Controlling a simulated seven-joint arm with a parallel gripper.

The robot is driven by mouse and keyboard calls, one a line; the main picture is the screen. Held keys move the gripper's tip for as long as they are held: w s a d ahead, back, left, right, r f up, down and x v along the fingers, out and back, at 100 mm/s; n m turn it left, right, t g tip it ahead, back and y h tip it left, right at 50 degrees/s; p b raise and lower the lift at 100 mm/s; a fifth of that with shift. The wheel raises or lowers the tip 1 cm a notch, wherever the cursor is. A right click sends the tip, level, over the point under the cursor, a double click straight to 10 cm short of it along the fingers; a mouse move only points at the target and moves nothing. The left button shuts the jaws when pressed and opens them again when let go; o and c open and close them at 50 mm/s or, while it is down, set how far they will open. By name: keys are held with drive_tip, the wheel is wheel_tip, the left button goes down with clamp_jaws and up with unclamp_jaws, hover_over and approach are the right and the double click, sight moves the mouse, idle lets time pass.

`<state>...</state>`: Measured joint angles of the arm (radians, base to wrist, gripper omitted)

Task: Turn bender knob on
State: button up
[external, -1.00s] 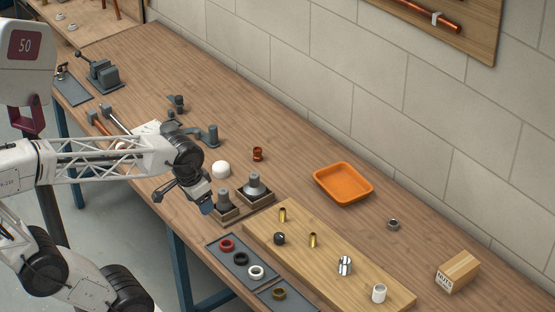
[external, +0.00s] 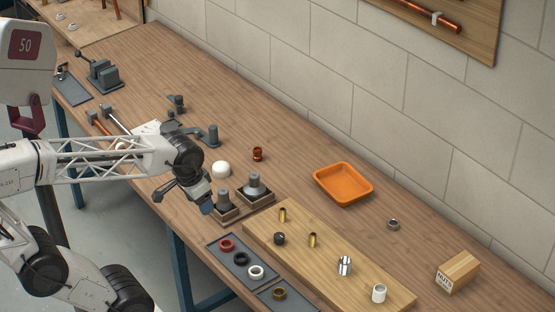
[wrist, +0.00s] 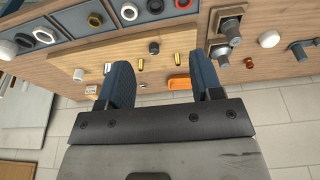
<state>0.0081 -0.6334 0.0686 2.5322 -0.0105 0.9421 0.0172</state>
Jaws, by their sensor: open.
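My gripper (external: 207,206) is open and empty, with blue fingers pointing down beside the near post at the bench's front edge. In the wrist view, its fingers (wrist: 163,82) stand wide apart with nothing between them. Two grey posts stand in square dark-rimmed wooden bases: the near post (external: 223,198) and the far post (external: 254,181). They also show in the wrist view, right of the fingers, as one post (wrist: 231,32) and another (wrist: 222,60). A grey lever-like fitting (external: 209,134) lies behind. No part is labelled as the bender knob, so I cannot tell which it is.
A white dome (external: 221,169) and a copper fitting (external: 257,154) stand behind the posts. A wooden board (external: 330,265) with brass pieces and a black knob (external: 279,238) lies to the right. Ring trays (external: 227,262) line the front edge. An orange tray (external: 343,184) stands farther back.

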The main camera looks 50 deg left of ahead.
drive_tip(key=w+a+r+n+g, duration=0.1)
drive_tip(key=w+a+r+n, duration=0.15)
drive_tip(key=w+a, duration=0.9)
drive_tip(key=w+a+r+n, duration=0.1)
drive_tip(key=w+a+r, duration=0.3)
drive_tip(key=w+a, duration=0.75)
drive_tip(key=w+a+f, duration=0.2)
drive_tip(key=w+a, duration=0.5)
drive_tip(key=w, duration=0.3)
drive_tip(key=n+g, duration=0.2)
drive_tip(key=n, duration=0.2)
hover_over(178, 97)
drive_tip(key=f, duration=1.8)
drive_tip(key=shift+w+d, duration=0.25)
drive_tip(key=shift+d, duration=0.05)
drive_tip(key=shift+s+a+f+n, duration=0.1)
drive_tip(key=shift+a+n, duration=0.15)
drive_tip(key=shift+a, duration=0.1)
drive_tip(key=shift+f, duration=0.15)
